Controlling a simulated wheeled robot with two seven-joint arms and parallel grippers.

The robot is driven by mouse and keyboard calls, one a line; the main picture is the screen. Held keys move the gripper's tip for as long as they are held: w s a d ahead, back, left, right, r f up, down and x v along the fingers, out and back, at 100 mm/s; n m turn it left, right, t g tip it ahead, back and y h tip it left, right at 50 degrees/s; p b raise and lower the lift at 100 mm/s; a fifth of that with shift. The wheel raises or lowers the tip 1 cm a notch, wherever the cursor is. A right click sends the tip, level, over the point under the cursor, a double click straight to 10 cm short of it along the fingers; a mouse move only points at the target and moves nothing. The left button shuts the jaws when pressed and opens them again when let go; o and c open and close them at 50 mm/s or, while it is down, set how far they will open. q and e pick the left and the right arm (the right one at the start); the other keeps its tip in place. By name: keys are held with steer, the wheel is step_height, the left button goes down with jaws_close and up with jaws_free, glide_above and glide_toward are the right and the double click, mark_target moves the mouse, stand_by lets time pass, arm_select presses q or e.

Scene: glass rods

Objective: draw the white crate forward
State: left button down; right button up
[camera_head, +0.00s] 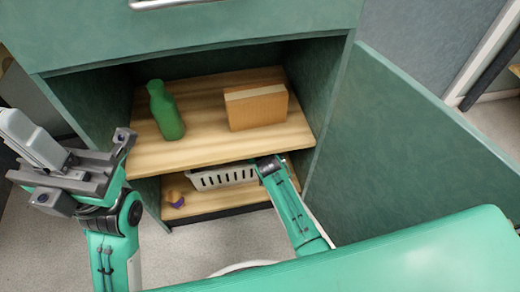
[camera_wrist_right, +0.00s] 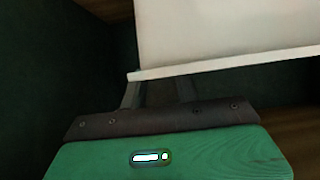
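The white crate (camera_head: 222,177), with slotted sides, sits on the lower shelf of the open green cabinet. Its right end is hidden behind my right arm. In the right wrist view its pale wall and rim (camera_wrist_right: 225,65) fill the upper right. My right gripper (camera_head: 268,163) reaches into the lower compartment at the crate's right side. In the wrist view its two fingers (camera_wrist_right: 157,92) stand apart, with their tips hidden at the rim; I cannot tell whether they touch it. My left gripper (camera_head: 85,170) is raised left of the cabinet, clear of the crate; its finger gap is unclear.
The upper shelf (camera_head: 205,140) overhangs the crate and holds a green bottle (camera_head: 165,110) and a tan box (camera_head: 256,107). The open door (camera_head: 420,140) bounds the right side.

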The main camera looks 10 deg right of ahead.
steer(key=shift+b+x, duration=0.4)
steer(key=shift+x, duration=0.75)
jaws_close()
